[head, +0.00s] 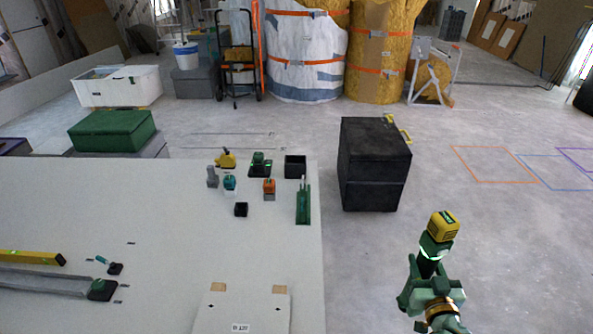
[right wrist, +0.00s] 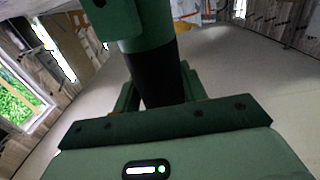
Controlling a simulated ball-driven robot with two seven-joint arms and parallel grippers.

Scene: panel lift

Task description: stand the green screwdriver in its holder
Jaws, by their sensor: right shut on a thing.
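My right gripper (head: 429,280) is at the lower right of the head view, over open floor to the right of the white table. In the right wrist view the tool's green and black body (right wrist: 155,65) stands between my green jaws. Its far end is hidden. My left gripper is out of view.
The white table (head: 150,215) carries several small tools and a narrow green tray (head: 303,215) near its right edge. A large black case (head: 374,165) stands on the floor beyond that edge. A pale panel (head: 243,312) lies at the front.

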